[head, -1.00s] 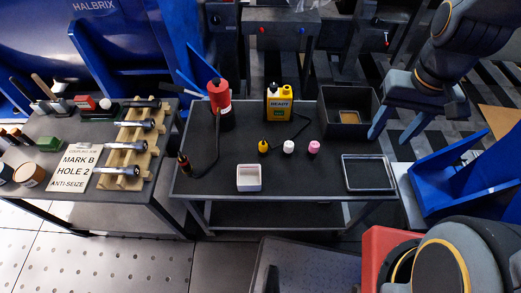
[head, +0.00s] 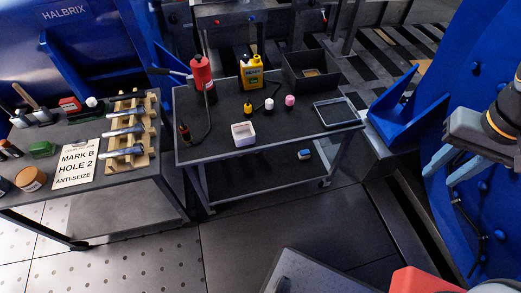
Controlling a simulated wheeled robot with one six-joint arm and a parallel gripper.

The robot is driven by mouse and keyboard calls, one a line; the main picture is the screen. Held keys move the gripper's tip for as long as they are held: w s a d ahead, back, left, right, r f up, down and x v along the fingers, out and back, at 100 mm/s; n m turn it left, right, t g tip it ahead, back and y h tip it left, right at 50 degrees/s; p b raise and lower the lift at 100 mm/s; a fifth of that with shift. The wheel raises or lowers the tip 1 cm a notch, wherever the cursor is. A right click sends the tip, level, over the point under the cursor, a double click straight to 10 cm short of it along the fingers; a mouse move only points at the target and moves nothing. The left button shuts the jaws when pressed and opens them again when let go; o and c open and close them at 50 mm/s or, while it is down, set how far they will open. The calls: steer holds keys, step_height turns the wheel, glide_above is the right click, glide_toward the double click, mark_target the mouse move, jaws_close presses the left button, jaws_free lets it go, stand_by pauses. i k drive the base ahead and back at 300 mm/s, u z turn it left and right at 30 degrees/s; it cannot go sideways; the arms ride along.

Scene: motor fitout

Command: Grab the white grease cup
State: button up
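The white grease cup (head: 269,104) is a small white pot standing on the dark cart top (head: 200,147). My gripper (head: 440,176) is at the right of the view, well right of the cart and apart from the cup. Its two fingers are spread with nothing visible between them.
The cart also holds a white square dish (head: 243,134), a yellow bottle (head: 251,73), a red cylinder (head: 202,72), a black bin (head: 302,83) and a framed tray (head: 336,112). A left bench (head: 92,200) bears tools and a sign (head: 76,164). Open floor lies in front.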

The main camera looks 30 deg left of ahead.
mark_target(243, 135)
steer(key=u, duration=0.55)
steer(key=i, duration=0.35)
steer(key=u, duration=0.95)
steer(key=i, duration=0.5)
steer(key=z, duration=1.15)
steer(key=k, duration=0.8)
steer(key=u, duration=1.05)
steer(key=i, duration=0.5)
